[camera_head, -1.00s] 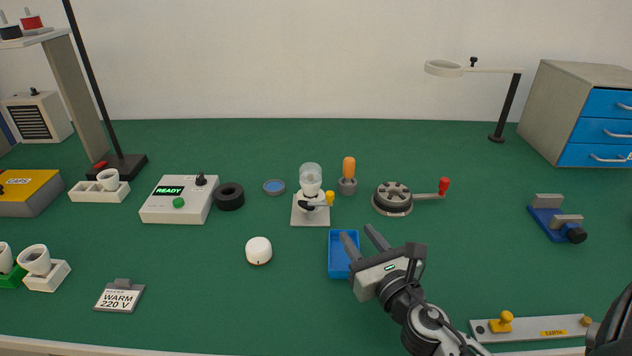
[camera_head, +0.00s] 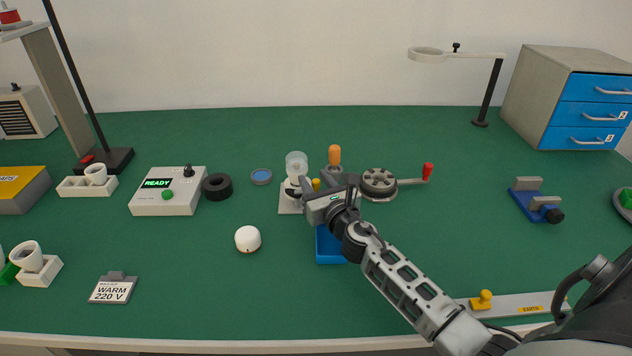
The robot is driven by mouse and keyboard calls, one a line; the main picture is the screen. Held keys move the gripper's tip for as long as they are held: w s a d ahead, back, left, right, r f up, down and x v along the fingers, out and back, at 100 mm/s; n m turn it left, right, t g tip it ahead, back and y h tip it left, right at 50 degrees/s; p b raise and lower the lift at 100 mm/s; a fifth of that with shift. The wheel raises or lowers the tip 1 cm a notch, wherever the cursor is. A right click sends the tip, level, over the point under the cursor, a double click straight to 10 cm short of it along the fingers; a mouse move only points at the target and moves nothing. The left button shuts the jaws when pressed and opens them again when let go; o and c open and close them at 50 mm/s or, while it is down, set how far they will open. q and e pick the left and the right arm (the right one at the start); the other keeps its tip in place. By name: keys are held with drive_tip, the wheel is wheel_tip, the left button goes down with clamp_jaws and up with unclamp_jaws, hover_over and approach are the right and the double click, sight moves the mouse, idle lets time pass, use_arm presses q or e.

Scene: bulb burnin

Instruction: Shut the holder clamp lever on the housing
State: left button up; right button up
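The housing (camera_head: 289,207) is a pale square base with a white holder and a clear glass bulb (camera_head: 296,163), standing mid-table. A dark clamp part (camera_head: 292,192) shows on the holder, and the lever's yellow knob (camera_head: 316,184) sits at its right side. My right gripper (camera_head: 328,181) is close in front and to the right of the housing, its fingers pointing away from me. The fingers look apart, with the yellow knob seen between them, nearer the left finger; I cannot tell whether they touch. The gripper hides part of the lever side. My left gripper is out of view.
A blue tray (camera_head: 327,250) lies under my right wrist. An orange-handled tool (camera_head: 335,156) and a round crank device (camera_head: 379,183) stand close behind and right of the gripper. A white cap (camera_head: 248,239) and the READY box (camera_head: 167,191) are left. Front-centre table is clear.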

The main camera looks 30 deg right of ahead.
clamp_jaws()
drive_tip(key=m+g+h, duration=0.1)
drive_tip(key=m+h, duration=0.1)
drive_tip(key=h, duration=0.1)
drive_tip(key=s+a+m+g+h, duration=0.1)
drive_tip(key=m+h, duration=0.1)
drive_tip(key=m+g+h+b, duration=0.1)
drive_tip(key=m+h, duration=0.1)
drive_tip(key=h, duration=0.1)
drive_tip(key=shift+s+a+f+g+h, duration=0.1)
drive_tip(key=shift+s+a+g+h, duration=0.1)
drive_tip(key=shift+a+g+h, duration=0.15)
drive_tip(key=m+g+h, duration=0.1)
drive_tip(key=g, duration=0.1)
drive_tip(key=a+m+g+h+b, duration=0.1)
drive_tip(key=m+h, duration=0.1)
drive_tip(key=shift+s+a+g, duration=0.1)
drive_tip(key=shift+s+g, duration=0.1)
drive_tip(key=shift+g, duration=0.15)
drive_tip(key=shift+s+a+m+g+h+b, duration=0.1)
drive_tip(key=shift+a+m+g+h+b, duration=0.15)
drive_tip(key=shift+m+g+h+b, duration=0.5)
drive_tip(key=shift+a+m+g+h+b, duration=0.35)
drive_tip(key=shift+m+g, duration=0.4)
drive_tip(key=shift+g, duration=0.5)
drive_tip(key=shift+d, duration=0.15)
